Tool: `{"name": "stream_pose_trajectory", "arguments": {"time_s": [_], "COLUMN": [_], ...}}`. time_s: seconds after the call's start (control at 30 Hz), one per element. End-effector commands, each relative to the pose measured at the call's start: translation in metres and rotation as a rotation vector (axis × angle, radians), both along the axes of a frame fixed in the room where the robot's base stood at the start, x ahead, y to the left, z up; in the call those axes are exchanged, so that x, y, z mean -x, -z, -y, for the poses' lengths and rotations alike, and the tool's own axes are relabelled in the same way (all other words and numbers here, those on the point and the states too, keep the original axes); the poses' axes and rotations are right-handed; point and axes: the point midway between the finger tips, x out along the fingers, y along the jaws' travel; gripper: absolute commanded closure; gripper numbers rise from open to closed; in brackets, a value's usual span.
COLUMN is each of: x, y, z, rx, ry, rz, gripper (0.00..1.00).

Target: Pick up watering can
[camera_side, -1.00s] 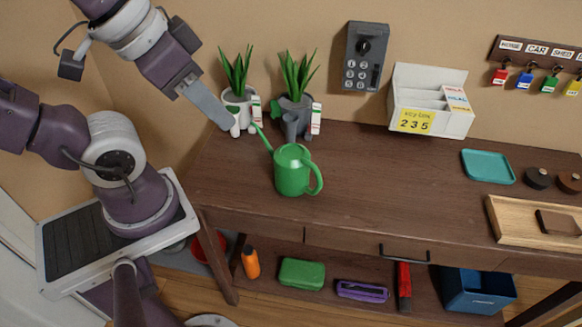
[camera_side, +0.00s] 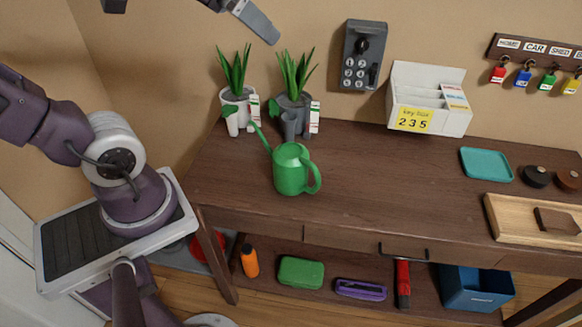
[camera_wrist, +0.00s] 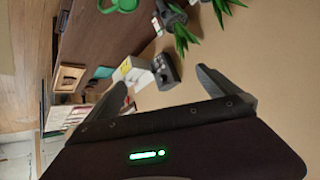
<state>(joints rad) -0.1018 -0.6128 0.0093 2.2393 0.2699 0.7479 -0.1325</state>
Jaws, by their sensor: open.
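The green watering can (camera_side: 291,170) stands upright on the left part of the brown table, its spout pointing up left and its handle on the right. It also shows at the top edge of the wrist view (camera_wrist: 121,4), partly cut off. My gripper (camera_side: 268,32) is at the top of the side view, well above and apart from the can, near the plants. In the wrist view my gripper (camera_wrist: 176,84) has its two fingers spread, with nothing between them.
Two potted plants (camera_side: 238,95) (camera_side: 294,98) stand behind the can against the wall. A grey keypad box (camera_side: 362,57) hangs on the wall. A white organizer (camera_side: 428,98), a teal tray (camera_side: 487,165) and a wooden tray (camera_side: 503,222) are further right. The table's middle is clear.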

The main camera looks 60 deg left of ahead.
Motion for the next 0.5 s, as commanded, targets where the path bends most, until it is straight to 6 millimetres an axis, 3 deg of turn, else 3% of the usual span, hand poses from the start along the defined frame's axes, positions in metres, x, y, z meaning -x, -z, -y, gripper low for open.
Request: {"name": "stream_pose_trajectory", "arguments": {"time_s": [0.2,0.3,0.4,0.5], "x": [-0.097,-0.144,-0.179,-0.187], "y": [-0.063,-0.088,-0.086,-0.062], "z": [-0.071,-0.087,-0.082,-0.068], "rx": [-0.253,-0.357,-0.381,-0.31], "ry": [-0.008,0.123,0.356,0.587], "rz": [0.327,0.477,0.566,0.576], "gripper": [0.0,0.0,0.0,0.0]}}
